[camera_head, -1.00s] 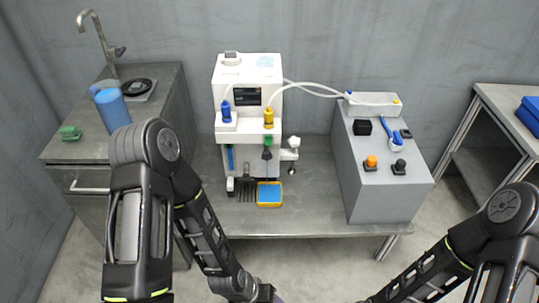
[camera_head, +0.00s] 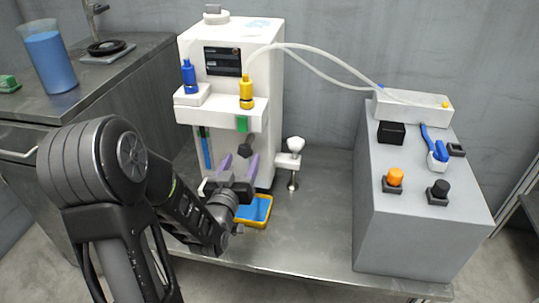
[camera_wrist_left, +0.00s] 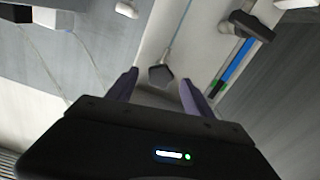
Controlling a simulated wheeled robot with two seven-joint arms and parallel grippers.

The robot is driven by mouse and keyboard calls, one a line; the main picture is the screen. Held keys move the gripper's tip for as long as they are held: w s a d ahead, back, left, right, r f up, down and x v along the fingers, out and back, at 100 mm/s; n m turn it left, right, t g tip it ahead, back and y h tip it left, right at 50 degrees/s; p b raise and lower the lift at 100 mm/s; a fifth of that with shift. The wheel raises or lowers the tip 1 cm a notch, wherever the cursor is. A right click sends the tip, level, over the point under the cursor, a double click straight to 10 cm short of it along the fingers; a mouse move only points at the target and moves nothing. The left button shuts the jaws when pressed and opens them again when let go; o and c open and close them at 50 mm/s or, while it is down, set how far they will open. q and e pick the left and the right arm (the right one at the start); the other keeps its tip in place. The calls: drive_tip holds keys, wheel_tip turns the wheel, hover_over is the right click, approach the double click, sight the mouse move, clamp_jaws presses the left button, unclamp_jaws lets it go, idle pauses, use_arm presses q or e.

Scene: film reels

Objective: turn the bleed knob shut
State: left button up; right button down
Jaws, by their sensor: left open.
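The white machine (camera_head: 264,120) stands on the bench. On its front, below a green part, is a dark faceted knob (camera_head: 249,146). A white knob (camera_head: 295,145) sits on a bracket at its right side. No label tells which is the bleed knob. My left gripper (camera_head: 239,162) is open, its purple fingers pointing at the machine front just below the dark knob. In the left wrist view the dark knob (camera_wrist_left: 160,75) appears between the open fingers (camera_wrist_left: 158,83), with no clear contact. The white knob (camera_wrist_left: 126,9) shows at the top there. My right gripper is out of view.
A yellow-rimmed blue tray (camera_head: 267,222) lies by my left gripper. Blue (camera_head: 189,76) and yellow (camera_head: 246,92) bottles stand on the machine's ledge, with tubes running right. A grey box (camera_head: 420,230) with knobs stands at right. Bench between is clear.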

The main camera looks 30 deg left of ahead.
sight(248, 144)
use_arm(q)
drive_tip(key=shift+r, duration=0.15)
drive_tip(key=shift+b+x, duration=0.6)
drive_tip(key=shift+x, duration=3.25)
drive_tip(key=shift+c, duration=0.2)
clamp_jaws()
